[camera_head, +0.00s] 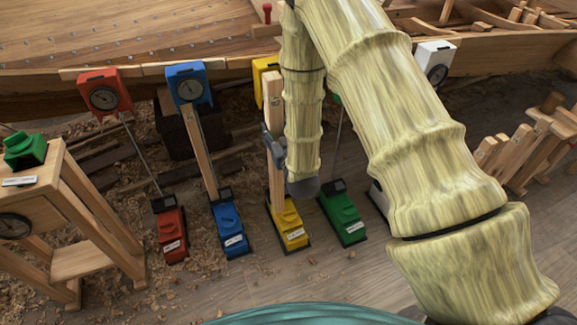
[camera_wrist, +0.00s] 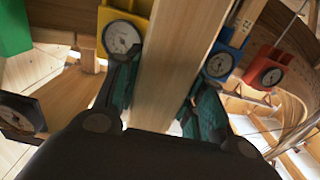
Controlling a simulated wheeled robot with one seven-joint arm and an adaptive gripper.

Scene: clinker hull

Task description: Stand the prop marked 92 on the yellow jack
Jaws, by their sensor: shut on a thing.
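The prop (camera_head: 274,120) is a pale wooden post with a small label near its top that seems to read 92. It stands about upright in the head view, its top near the yellow gauge box (camera_head: 262,68). Its lower end shows over the back of the yellow jack (camera_head: 289,226); I cannot tell whether it touches. My gripper (camera_head: 272,146) is shut on the prop around mid-height, partly hidden by my arm. In the wrist view the prop (camera_wrist: 169,75) lies between both fingers, with the yellow gauge box (camera_wrist: 122,37) beside it.
Red (camera_head: 172,235), blue (camera_head: 230,230) and green (camera_head: 343,217) jacks stand on the floor nearby. A wooden prop (camera_head: 199,150) stands between the blue jack and blue gauge box (camera_head: 190,83). A wooden stand (camera_head: 100,258) is at left. The hull runs along the back.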

